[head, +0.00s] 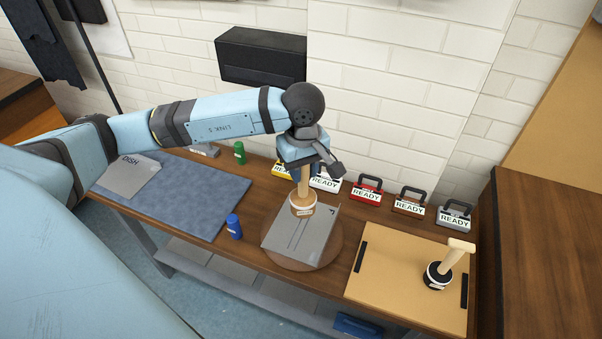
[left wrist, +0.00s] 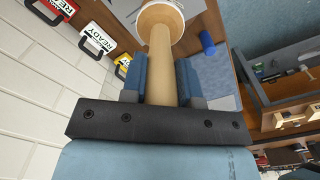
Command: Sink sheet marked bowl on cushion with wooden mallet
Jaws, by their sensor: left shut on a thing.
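My left gripper (head: 304,168) is shut on the handle of a wooden mallet (head: 303,203), with the head hanging down. The left wrist view shows the pale handle (left wrist: 161,62) between the blue fingers (left wrist: 161,82). A grey metal sheet (head: 297,240) with dark lines lies on a round brown cushion (head: 288,263). The mallet head is over the sheet's upper part; I cannot tell whether it touches. The sheet's mark is not readable. Another grey sheet (head: 130,177), marked DISH, lies on the blue mat (head: 205,190). My right gripper is not in view.
A second mallet (head: 440,272) with a dark-banded head stands on a tan board (head: 390,270) at right. A blue cylinder (head: 234,226) and a green one (head: 240,153) stand near the mat. Several READY-marked boxes (head: 409,202) line the wall side.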

